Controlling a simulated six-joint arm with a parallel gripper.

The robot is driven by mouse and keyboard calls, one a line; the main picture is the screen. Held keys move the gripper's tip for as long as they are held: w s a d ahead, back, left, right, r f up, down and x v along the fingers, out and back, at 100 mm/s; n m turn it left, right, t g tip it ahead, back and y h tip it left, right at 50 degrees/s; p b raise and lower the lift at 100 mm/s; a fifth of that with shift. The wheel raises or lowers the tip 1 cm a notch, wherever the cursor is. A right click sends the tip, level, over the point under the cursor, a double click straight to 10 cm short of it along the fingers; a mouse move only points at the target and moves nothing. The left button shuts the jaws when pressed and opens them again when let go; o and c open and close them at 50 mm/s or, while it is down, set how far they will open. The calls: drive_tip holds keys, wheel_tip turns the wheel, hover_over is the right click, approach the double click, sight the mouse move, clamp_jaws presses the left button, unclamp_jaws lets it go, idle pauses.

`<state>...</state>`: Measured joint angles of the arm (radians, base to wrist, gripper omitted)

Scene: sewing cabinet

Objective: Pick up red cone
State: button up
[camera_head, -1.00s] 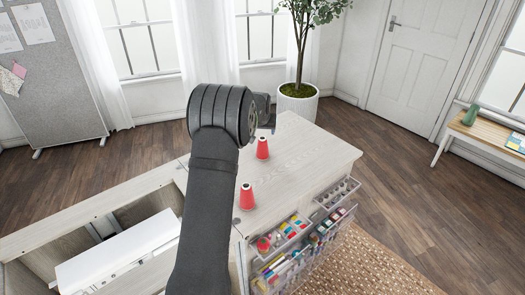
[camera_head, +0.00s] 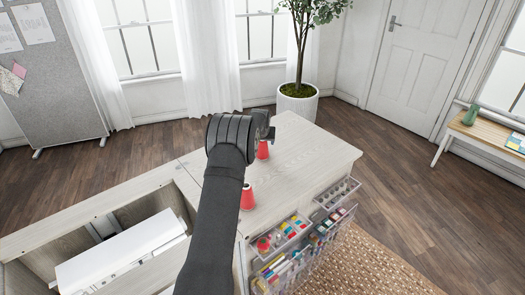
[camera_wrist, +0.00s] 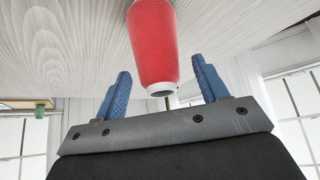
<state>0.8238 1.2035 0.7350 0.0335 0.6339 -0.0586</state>
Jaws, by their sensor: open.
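Two red cones stand on the pale wooden cabinet top in the head view. The far red cone (camera_head: 263,150) is beside my gripper (camera_head: 268,132) and partly hidden by my arm. The near red cone (camera_head: 247,198) stands closer to the front, partly behind my arm. In the wrist view a red cone (camera_wrist: 152,45) fills the upper middle, its pale tip between the blue fingers. My gripper (camera_wrist: 160,72) is open there, one finger on each side of the cone, with gaps visible; it is not closed on it.
The cabinet top (camera_head: 310,155) is clear to the right of the cones. Trays of thread spools (camera_head: 290,235) hang on its front side. An open compartment with a white machine (camera_head: 118,250) lies to the left. A potted plant (camera_head: 298,100) stands behind.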

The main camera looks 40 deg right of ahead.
drive_tip(key=shift+w+f, duration=0.1)
drive_tip(key=c, duration=1.3)
drive_tip(key=shift+c, duration=0.2)
